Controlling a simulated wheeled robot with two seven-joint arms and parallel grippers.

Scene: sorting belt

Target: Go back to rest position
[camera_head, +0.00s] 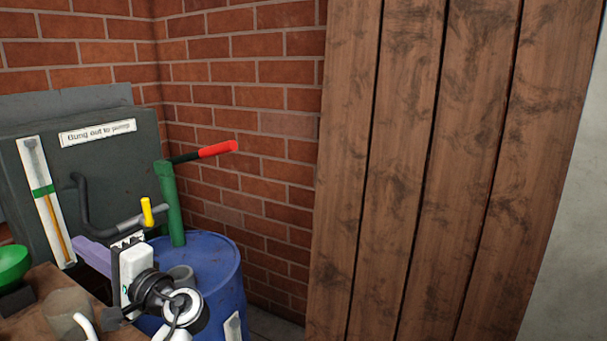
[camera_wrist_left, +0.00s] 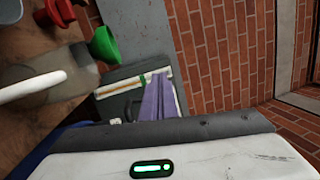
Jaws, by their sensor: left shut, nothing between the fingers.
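My left gripper (camera_head: 82,245) shows at the lower left of the head view, with its purple fingers pointing left and away. In the left wrist view the fingers of my left gripper (camera_wrist_left: 158,80) are together, with nothing between them. In the head view they are in front of a dark grey panel (camera_head: 105,165); I cannot tell whether they touch it. My left wrist hides part of a blue barrel (camera_head: 215,265). My right gripper is not in view.
A green hand pump (camera_head: 173,205) with a red handle (camera_head: 218,149) stands at the barrel. A green funnel (camera_head: 12,265) and a clear jug (camera_head: 65,310) are by the wooden table (camera_head: 35,290). A brick wall (camera_head: 240,100) and plank door (camera_head: 420,170) stand behind.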

